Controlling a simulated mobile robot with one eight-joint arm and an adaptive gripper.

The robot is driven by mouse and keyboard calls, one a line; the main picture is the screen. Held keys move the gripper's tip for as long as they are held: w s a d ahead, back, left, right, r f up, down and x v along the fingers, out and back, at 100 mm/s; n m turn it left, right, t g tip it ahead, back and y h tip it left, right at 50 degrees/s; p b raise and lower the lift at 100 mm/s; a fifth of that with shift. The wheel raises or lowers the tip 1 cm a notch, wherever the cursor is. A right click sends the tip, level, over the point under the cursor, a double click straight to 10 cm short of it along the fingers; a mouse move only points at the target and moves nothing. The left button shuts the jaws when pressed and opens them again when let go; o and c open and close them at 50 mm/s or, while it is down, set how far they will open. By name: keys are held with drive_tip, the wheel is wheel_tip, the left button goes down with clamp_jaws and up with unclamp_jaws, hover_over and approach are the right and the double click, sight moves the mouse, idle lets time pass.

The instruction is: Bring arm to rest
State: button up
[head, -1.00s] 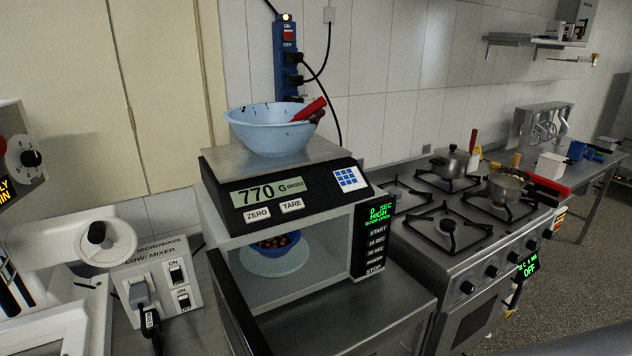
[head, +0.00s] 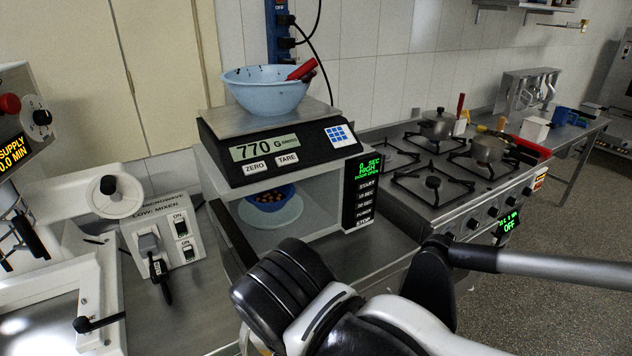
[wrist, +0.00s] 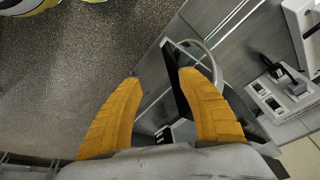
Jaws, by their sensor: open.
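My gripper shows in the wrist view (wrist: 160,95) as two orange fingers spread apart with nothing between them. Below the fingers are the speckled floor and the edge of the metal counter. In the head view my black and white arm reaches across the lower middle, in front of the microwave (head: 352,198), and the fingers are mostly hidden behind it. The microwave door (head: 230,240) stands open. Inside the microwave a blue bowl (head: 268,202) with brown pieces sits on the turntable (head: 283,214).
A scale (head: 215,125) reading 770 g stands on the microwave, holding a light blue bowl (head: 262,97) with a red-handled tool. A stove (head: 400,205) with pots is at the right. A mixer power box (head: 160,228) stands at the left. Open floor (head: 570,220) lies right of the stove.

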drive_tip(key=w+d+n+t, duration=0.1)
drive_tip(key=w+d, duration=0.1)
drive_tip(key=d, duration=0.9)
drive_tip(key=w+d+n+t, duration=0.1)
drive_tip(key=w+d+t, duration=0.1)
drive_tip(key=d, duration=0.9)
drive_tip(key=shift+w+r+t, duration=0.3)
drive_tip(key=shift+w+r, duration=0.05)
drive_tip(key=shift+r, duration=0.05)
